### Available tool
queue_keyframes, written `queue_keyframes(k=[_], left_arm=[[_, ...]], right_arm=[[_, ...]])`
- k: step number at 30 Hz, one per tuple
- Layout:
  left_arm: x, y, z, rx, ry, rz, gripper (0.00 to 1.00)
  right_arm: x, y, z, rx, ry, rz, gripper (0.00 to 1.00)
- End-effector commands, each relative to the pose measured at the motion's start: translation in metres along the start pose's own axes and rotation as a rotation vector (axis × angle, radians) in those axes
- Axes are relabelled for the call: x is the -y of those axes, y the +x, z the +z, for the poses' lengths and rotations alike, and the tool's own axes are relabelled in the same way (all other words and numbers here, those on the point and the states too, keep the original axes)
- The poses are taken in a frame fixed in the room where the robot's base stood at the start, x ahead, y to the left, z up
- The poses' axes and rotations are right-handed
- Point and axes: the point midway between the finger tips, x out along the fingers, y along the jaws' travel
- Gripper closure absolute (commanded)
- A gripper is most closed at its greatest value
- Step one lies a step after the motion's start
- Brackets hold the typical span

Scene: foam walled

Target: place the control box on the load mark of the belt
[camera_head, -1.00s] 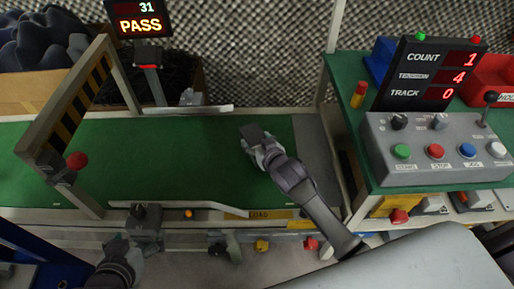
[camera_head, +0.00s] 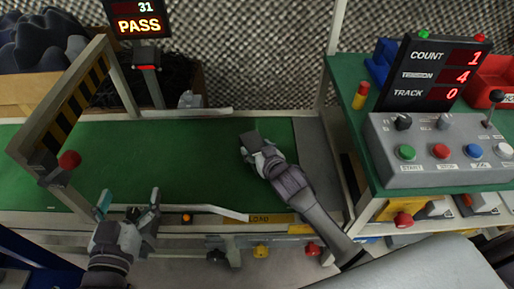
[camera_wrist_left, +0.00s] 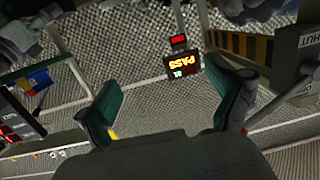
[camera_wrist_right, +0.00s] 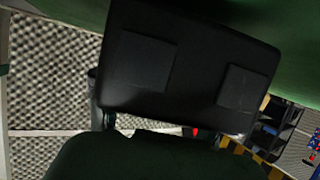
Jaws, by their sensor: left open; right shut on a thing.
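The control box is a black box with two square pads on its face, filling the top of the right wrist view (camera_wrist_right: 205,65). The yellow LOAD label (camera_head: 262,218) is on the belt's front rail, nearer than the box. My left gripper (camera_head: 128,206) is open and empty at the front rail.
A striped gate (camera_head: 75,105) with a red knob spans the belt at left. A PASS display (camera_head: 138,25) stands behind. A grey button panel (camera_head: 440,150) and a count display (camera_head: 432,75) stand on the green table at right. The middle of the belt is clear.

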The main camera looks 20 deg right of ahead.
Motion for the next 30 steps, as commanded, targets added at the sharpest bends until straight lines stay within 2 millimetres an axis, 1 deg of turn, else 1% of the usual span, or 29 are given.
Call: queue_keyframes(k=[9,10,14,23,26,29,30], left_arm=[[-0.002,0.0,-0.008,-0.044,-0.002,0.003,0.07],[-0.002,0.0,-0.008,-0.044,-0.002,0.003,0.07],[-0.002,0.0,-0.007,-0.043,-0.002,0.004,0.07],[-0.002,0.001,-0.008,-0.043,-0.002,0.004,0.07],[-0.002,0.001,-0.008,-0.037,-0.001,0.004,0.07],[0.001,0.0,0.004,0.031,0.001,-0.003,0.07],[0.002,-0.001,0.01,0.066,0.002,-0.005,0.07]], right_arm=[[0.0,0.003,0.005,-0.003,0.0,0.0,0.89],[0.0,0.003,0.007,0.0,0.0,0.0,0.29],[0.0,0.003,0.007,0.0,0.0,0.0,0.07],[0.0,0.003,0.007,0.0,0.0,0.0,0.07],[0.0,0.001,0.003,-0.001,0.0,0.0,0.07],[0.0,-0.003,-0.008,-0.003,-0.002,-0.001,0.07],[0.001,-0.007,-0.006,0.001,0.0,-0.001,0.07]])
